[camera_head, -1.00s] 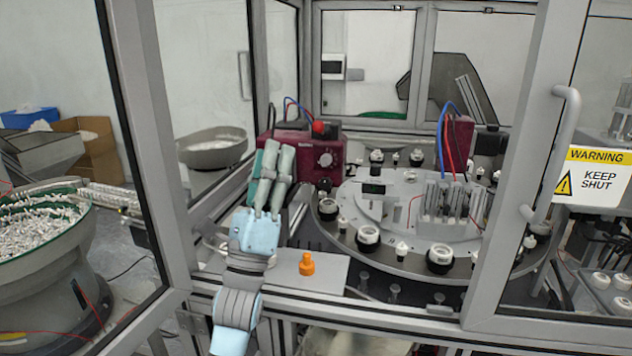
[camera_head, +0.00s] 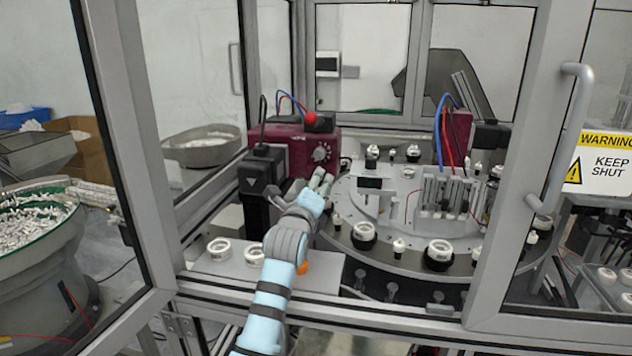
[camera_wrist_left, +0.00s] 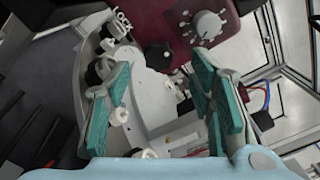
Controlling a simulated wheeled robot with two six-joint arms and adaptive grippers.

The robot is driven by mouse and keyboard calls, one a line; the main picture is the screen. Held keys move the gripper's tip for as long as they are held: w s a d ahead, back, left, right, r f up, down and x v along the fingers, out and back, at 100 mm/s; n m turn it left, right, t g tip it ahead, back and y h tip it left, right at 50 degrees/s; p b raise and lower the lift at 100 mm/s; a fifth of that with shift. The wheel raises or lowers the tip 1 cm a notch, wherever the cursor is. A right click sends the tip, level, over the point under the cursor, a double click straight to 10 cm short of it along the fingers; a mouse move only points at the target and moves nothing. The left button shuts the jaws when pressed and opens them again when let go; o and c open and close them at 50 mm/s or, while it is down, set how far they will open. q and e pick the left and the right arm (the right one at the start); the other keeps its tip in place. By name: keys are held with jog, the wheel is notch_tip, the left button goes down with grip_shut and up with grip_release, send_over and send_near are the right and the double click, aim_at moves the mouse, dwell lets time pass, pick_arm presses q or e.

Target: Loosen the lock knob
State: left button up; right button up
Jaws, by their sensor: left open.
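My left gripper (camera_head: 322,180) reaches in over the left edge of the round table, just below the maroon box (camera_head: 298,143). In the left wrist view its two green-padded fingers (camera_wrist_left: 160,75) are spread with nothing between the pads. A round black knob (camera_wrist_left: 158,57) shows beyond the gap between the fingertips, apart from them. A silver dial (camera_wrist_left: 207,26) with marks around it is on the maroon box, up and right of the black knob; it also shows in the head view (camera_head: 320,153). My right gripper is not in view.
The round table (camera_head: 405,258) carries several white and black parts. A black unit (camera_head: 262,172) stands left of my gripper. White rings (camera_head: 219,249) sit on the front plate; an orange piece (camera_head: 303,267) is partly hidden by my arm. A door frame (camera_head: 545,150) bounds the right.

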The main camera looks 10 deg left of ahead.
pick_arm(q)
jog(key=shift+w+a, duration=0.1)
jog(key=shift+w, duration=1.8)
jog(key=c, duration=1.2)
